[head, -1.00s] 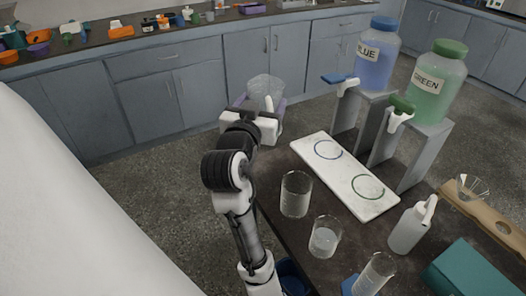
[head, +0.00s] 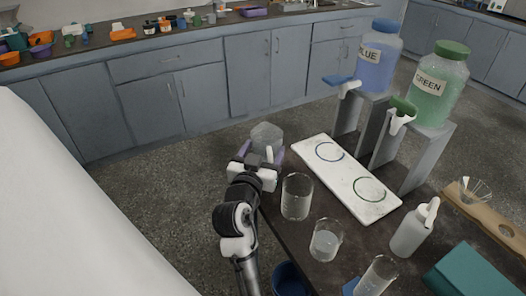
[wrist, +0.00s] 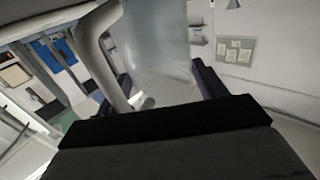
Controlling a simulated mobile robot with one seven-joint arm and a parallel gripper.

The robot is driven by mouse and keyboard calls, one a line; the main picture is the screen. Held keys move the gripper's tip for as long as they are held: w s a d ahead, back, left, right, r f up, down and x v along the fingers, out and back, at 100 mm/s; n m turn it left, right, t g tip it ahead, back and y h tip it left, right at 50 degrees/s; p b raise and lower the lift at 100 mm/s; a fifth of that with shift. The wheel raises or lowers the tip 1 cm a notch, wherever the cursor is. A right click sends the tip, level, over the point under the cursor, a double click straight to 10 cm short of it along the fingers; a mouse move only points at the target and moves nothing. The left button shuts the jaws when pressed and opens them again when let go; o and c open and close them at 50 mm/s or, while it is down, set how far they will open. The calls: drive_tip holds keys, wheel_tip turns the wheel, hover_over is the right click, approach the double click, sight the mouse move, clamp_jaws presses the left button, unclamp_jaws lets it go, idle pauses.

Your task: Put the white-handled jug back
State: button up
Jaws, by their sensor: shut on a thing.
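The white-handled jug (head: 266,136) is a clear vessel with a white handle, held upright at the table's far left corner. My gripper (head: 258,160) is shut on it from the near side, with purple finger pads around it. In the wrist view the jug's clear wall (wrist: 160,45) and its white handle (wrist: 98,50) fill the upper middle, between dark purple fingers. The gap between the jug's base and the table cannot be judged.
Glass beakers stand on the dark table (head: 320,272), one (head: 297,197) just right of my gripper and another (head: 325,238) nearer. A white board (head: 346,178) with two rings lies before the blue dispenser (head: 377,58) and green dispenser (head: 436,85). A white wash bottle (head: 412,228) stands right.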

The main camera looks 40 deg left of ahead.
drive_tip(key=shift+f, duration=0.15)
drive_tip(key=o, duration=1.4)
drive_tip(key=shift+c, duration=0.2)
